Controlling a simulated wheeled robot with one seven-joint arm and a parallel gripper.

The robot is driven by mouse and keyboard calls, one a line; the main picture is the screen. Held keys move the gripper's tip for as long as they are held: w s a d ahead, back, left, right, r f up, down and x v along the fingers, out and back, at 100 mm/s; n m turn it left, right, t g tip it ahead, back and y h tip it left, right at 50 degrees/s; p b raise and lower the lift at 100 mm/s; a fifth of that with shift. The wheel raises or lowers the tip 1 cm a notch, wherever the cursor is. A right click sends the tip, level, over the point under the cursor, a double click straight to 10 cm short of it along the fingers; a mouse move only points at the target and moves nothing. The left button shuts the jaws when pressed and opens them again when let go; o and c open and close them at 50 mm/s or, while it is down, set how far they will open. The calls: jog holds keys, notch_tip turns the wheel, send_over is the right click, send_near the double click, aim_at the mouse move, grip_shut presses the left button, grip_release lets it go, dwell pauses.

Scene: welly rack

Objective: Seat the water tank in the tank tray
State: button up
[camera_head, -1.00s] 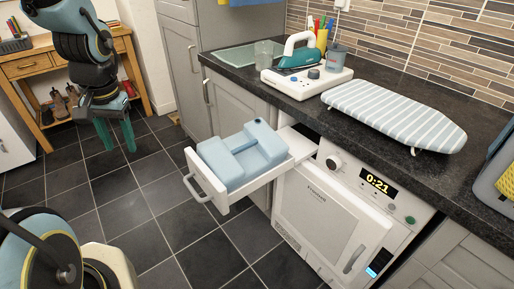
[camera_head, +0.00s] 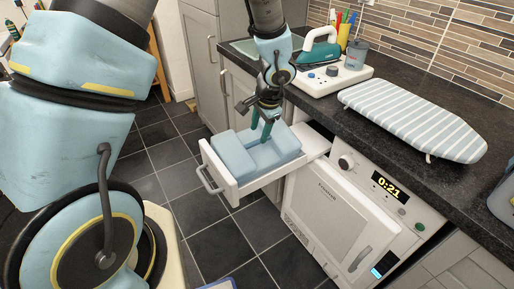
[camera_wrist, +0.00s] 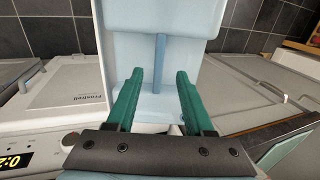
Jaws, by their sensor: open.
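The light blue water tank (camera_head: 285,147) sits in the white tank tray (camera_head: 243,189), which is pulled out like a drawer beside the white appliance. The tank's top stands above the tray walls. A recess with a darker blue bar crosses the tank's middle. My gripper (camera_head: 262,134) points down over this recess with its green fingers apart. In the wrist view the fingers (camera_wrist: 154,80) stand on either side of the blue bar (camera_wrist: 159,62), with nothing clamped between them. The tank's underside and its fit in the tray are hidden.
The white appliance (camera_head: 335,225) with a 0:21 display stands right of the tray. The dark worktop (camera_head: 370,120) above carries an iron (camera_head: 320,48), a grey cup (camera_head: 356,54) and a striped ironing board (camera_head: 415,118).

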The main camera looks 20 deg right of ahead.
aim_at(258, 141)
jog(key=shift+d+p+x, duration=0.1)
jog(key=shift+p+x, duration=0.2)
jog(key=shift+x, duration=1)
jog(key=shift+d+p+x, duration=0.15)
jog(key=shift+p+x, duration=0.15)
jog(key=shift+x, duration=1)
jog(key=shift+c, duration=0.2)
grip_shut()
